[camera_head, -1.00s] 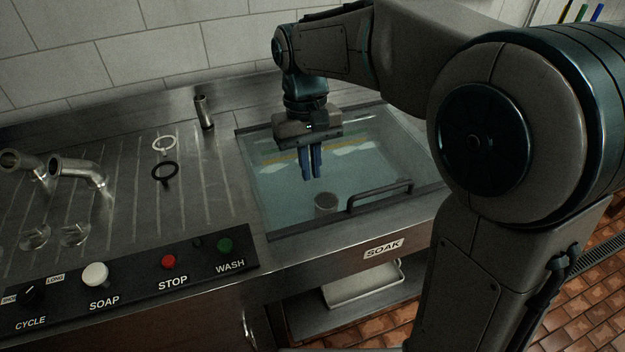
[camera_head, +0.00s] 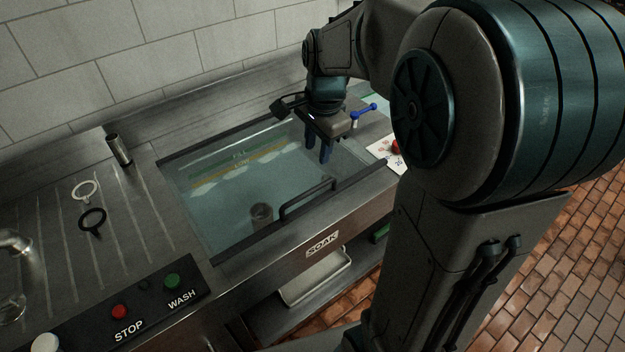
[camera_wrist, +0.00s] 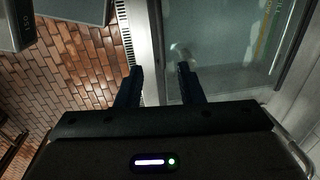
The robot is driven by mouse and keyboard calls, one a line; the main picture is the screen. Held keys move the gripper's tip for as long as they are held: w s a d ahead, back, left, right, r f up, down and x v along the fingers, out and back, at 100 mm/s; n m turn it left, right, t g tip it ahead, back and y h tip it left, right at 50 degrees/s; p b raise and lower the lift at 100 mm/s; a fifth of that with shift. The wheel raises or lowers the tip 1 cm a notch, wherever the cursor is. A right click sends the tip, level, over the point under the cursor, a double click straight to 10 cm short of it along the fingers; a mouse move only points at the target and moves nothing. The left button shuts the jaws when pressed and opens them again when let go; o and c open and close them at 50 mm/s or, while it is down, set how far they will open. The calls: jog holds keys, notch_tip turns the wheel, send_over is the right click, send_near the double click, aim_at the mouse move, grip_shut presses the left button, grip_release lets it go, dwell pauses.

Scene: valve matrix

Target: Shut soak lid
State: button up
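The soak lid (camera_head: 222,200) is a clear, dark-edged pane that appears to lie flat over the water-filled soak basin. Its dark bar handle (camera_head: 308,198) runs along the front edge, above the SOAK label (camera_head: 322,244). My gripper (camera_head: 321,160) points down above the right part of the pane, behind and right of the handle, and looks apart from it. In the wrist view my gripper (camera_wrist: 160,72) has its fingers apart with nothing held between them. The pane's exact gap to the rim cannot be told.
A blue-handled valve (camera_head: 362,110) and a white card (camera_head: 386,152) with a red knob are right of the basin. Steel drainboard with white ring (camera_head: 84,191), black ring (camera_head: 92,221) and upright pipe (camera_head: 119,150) is left. A tray (camera_head: 315,277) sits below. Brick floor is at right.

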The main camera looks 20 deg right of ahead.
aim_at(312, 190)
jog(key=f, duration=0.4)
jog(key=w+f+p, duration=0.1)
jog(key=f, duration=0.8)
jog(key=shift+w+a+f, duration=0.25)
jog(key=shift+w+a, duration=0.1)
grip_shut()
